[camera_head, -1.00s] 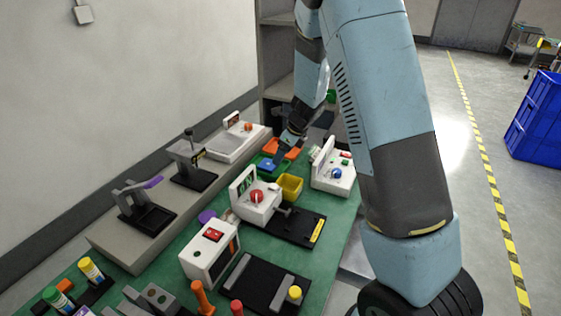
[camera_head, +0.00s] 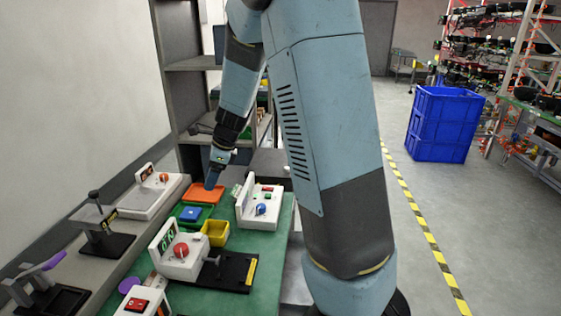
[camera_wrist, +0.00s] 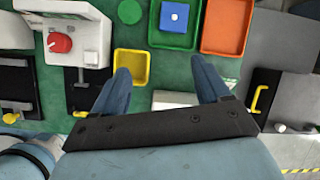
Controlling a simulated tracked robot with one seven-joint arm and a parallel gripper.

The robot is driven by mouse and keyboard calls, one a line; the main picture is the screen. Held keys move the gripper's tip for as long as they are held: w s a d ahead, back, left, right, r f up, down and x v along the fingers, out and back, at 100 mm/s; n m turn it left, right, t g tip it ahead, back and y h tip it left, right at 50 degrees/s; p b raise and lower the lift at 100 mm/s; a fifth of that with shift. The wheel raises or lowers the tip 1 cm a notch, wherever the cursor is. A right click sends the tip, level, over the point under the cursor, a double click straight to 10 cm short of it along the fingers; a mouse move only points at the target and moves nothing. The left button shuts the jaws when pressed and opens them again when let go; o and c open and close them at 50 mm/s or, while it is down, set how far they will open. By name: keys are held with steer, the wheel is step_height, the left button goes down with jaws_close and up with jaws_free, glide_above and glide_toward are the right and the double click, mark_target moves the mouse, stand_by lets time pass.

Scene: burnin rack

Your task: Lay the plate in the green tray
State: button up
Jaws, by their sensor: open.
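The green tray (camera_head: 178,222) stands on the green bench top, beside an orange tray. A blue square piece, apparently the plate (camera_head: 191,214), lies inside the green tray. In the wrist view the green tray (camera_wrist: 172,42) is at the top, with the blue plate (camera_wrist: 174,16) in it and a white spot on the plate. The tray's far edge is cut off there. My gripper (camera_wrist: 161,70) is open, with its fingers apart and nothing between them. In the head view my gripper (camera_head: 212,178) is near the orange tray, apart from the plate.
The orange tray (camera_head: 205,190) is beside the green one. A yellow bin (camera_head: 216,232) stands in front. White devices with a red knob (camera_head: 181,250) and a blue knob (camera_head: 261,209) flank the trays. A blue crate (camera_head: 440,125) stands on the floor at right.

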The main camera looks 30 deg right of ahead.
steer(key=s+d+r+n+t, duration=0.1)
steer(key=s+d+r+n, duration=0.3)
steer(key=s+r+n, duration=0.85)
steer(key=s+d+r+n+h, duration=0.1)
steer(key=s+n, duration=0.2)
steer(key=s, duration=0.3)
steer(key=s+d+r+n+t+h, duration=0.1)
steer(key=s+d+r+n, duration=0.1)
steer(key=s, duration=0.4)
steer(key=s+d+r+n+t+h, duration=0.1)
steer(key=s+d+n+h, duration=0.1)
steer(key=s, duration=0.3)
steer(key=shift+s+r+n, duration=0.2)
steer(key=shift+s+n, duration=0.2)
steer(key=shift+n, duration=0.45)
